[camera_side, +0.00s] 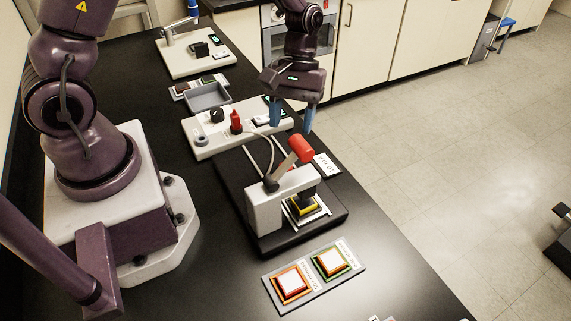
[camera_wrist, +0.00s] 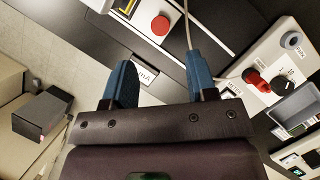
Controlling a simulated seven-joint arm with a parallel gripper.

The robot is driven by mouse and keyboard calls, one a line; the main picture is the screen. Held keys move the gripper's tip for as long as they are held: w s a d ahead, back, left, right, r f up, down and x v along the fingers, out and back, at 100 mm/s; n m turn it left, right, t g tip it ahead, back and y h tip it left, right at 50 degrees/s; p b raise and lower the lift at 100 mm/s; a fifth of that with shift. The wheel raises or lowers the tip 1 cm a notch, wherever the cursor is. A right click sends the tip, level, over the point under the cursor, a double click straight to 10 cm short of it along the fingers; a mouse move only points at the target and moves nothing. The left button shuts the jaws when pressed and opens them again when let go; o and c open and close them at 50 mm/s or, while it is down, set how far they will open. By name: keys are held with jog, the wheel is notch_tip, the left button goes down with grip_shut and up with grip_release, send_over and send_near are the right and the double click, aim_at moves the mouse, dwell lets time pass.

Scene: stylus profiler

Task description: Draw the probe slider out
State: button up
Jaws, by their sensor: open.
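The profiler is a light grey arched stand (camera_side: 266,213) on a black base (camera_side: 285,243). A lever with a red cylindrical handle (camera_side: 301,149) rises tilted from its top; a red round end also shows in the wrist view (camera_wrist: 160,26). Under the arch, a dark block sits over a yellow piece (camera_side: 304,207) on a pale stage. I cannot tell which part is the probe slider. My gripper (camera_side: 292,116) is open and empty, its blue fingers pointing down behind the red handle. In the wrist view the fingers (camera_wrist: 160,68) are spread wide, apart from the handle.
A grey control panel (camera_side: 210,147) with a red plug (camera_side: 236,122) and black knob stands behind the profiler. A cable runs from plug to stand. A grey tray (camera_side: 207,97) lies farther back. A plate with two framed white squares (camera_side: 331,262) lies in front. A white label (camera_side: 327,165) lies beside the base.

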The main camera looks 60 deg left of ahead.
jog(key=x, duration=1)
jog(key=shift+c, duration=0.2)
